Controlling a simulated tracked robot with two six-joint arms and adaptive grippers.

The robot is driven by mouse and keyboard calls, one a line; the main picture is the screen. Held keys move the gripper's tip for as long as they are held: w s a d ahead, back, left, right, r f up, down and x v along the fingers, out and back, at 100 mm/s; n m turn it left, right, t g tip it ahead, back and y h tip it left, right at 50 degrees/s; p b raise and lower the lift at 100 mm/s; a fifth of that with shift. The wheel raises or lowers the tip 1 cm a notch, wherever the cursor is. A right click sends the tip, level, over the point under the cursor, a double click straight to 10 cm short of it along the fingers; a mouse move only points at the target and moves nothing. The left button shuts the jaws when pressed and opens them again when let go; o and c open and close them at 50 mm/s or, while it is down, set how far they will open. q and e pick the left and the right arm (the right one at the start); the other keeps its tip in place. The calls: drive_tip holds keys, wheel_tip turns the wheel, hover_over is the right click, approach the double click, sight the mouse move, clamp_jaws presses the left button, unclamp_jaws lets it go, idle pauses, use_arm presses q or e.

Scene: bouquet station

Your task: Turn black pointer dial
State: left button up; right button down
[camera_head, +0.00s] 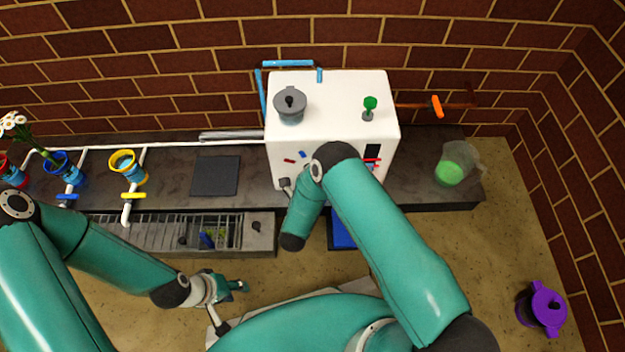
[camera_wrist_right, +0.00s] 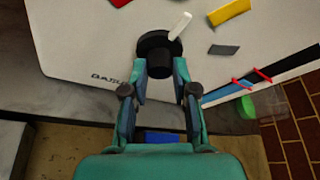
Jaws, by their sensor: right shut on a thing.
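The black dial (camera_wrist_right: 155,46) with a pale pointer (camera_wrist_right: 180,25) is on the white machine's face in the right wrist view. The pointer slants up and to the right. My right gripper (camera_wrist_right: 163,76) has its two fingertips at either side of the dial's lower part and is shut on it. In the head view my right arm hides most of this gripper. My left gripper (camera_head: 234,287) hangs low over the floor, away from the white machine (camera_head: 330,95). Its fingers are too small to read, and nothing shows in them.
Red, yellow and dark marks surround the dial. A clear cup with green contents (camera_head: 450,172) stands right on the counter; flower vases and pipes stand left. A purple pot (camera_head: 545,308) is far right.

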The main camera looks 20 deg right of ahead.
drive_tip(key=shift+a+f+n+h+b, duration=0.15)
drive_tip(key=shift+n+h+b, duration=0.35)
drive_tip(key=shift+n, duration=0.5)
drive_tip(key=c, duration=0.9)
unclamp_jaws()
drive_tip(key=shift+v, duration=3.75)
drive_tip(key=shift+f, duration=0.1)
